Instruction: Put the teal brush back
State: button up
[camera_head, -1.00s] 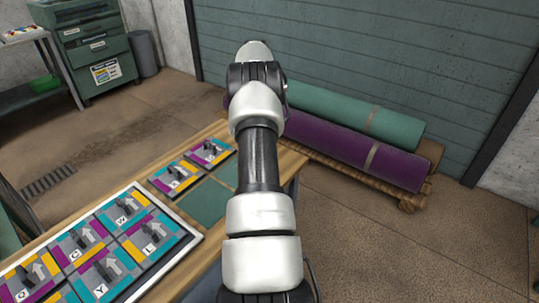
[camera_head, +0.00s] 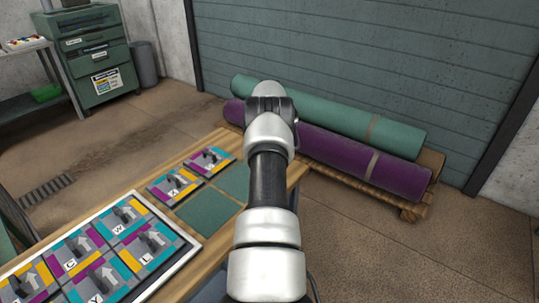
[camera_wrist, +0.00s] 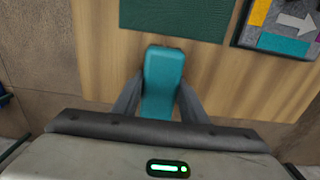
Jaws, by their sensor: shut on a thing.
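In the wrist view my gripper (camera_wrist: 160,100) is shut on the teal brush (camera_wrist: 163,72), with one finger on each side of it. The brush shows as a plain teal block with rounded corners, over the wooden table top (camera_wrist: 105,50). Its lower end is hidden behind the gripper body. I cannot tell whether the brush touches the table. In the head view my arm hides the gripper and the brush.
Green squares (camera_head: 207,211) and small patterned tiles with black handles (camera_head: 174,186) lie on the table. A white-framed tray (camera_head: 183,258) holds several more tiles. Teal (camera_head: 330,113) and purple (camera_head: 330,150) rolls lie on a wooden pallet behind.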

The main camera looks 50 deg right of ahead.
jog(key=shift+f, duration=0.15)
jog(key=o, duration=1.2)
notch_tip(320, 180, up, 12)
jog(key=shift+r+p, duration=0.25)
jog(key=shift+p, duration=0.5)
jog(key=shift+r, duration=0.1)
